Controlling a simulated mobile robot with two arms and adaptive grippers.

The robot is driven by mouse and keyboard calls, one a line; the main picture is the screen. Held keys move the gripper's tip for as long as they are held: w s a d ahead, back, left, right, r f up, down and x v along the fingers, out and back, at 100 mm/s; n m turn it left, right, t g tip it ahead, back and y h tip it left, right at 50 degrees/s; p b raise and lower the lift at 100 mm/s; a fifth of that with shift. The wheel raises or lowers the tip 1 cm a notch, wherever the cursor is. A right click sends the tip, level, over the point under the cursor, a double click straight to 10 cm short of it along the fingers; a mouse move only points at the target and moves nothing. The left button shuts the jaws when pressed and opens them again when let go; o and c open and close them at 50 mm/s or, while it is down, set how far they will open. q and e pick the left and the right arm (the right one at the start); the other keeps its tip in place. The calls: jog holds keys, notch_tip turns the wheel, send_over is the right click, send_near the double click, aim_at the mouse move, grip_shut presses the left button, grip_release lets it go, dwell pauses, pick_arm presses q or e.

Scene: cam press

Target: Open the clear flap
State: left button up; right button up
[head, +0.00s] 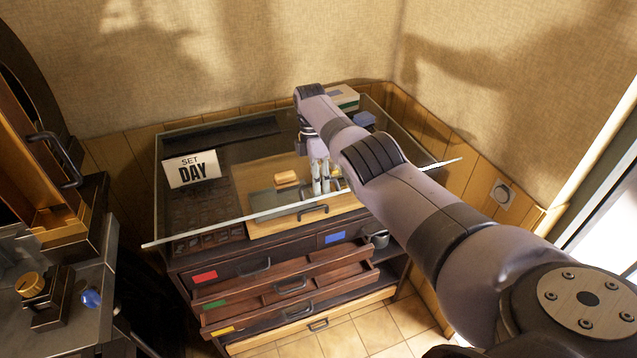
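The clear flap (215,222) is a large see-through sheet over the top of the dark cabinet, and its bright front edge runs from the left up to the right. My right gripper (321,188) points down near the middle of the cabinet top, close to a small dark handle (313,210) on a light wooden board. Its fingers look close together; whether they grip anything is too small to tell. Whether it is above or beneath the sheet is also unclear. My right arm hides part of the sheet's right side. My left gripper is out of view.
A "SET DAY" sign (192,169) and a small tan block (287,178) show at the cabinet top. Partly open drawers (290,284) jut out below. A dark machine with a brass knob (31,284) stands at left. Walls close off the back and right.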

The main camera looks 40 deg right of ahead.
notch_tip(320, 180, up, 8)
jog(key=shift+d+r, duration=0.15)
jog(key=shift+r, duration=0.85)
jog(key=shift+r, duration=0.1)
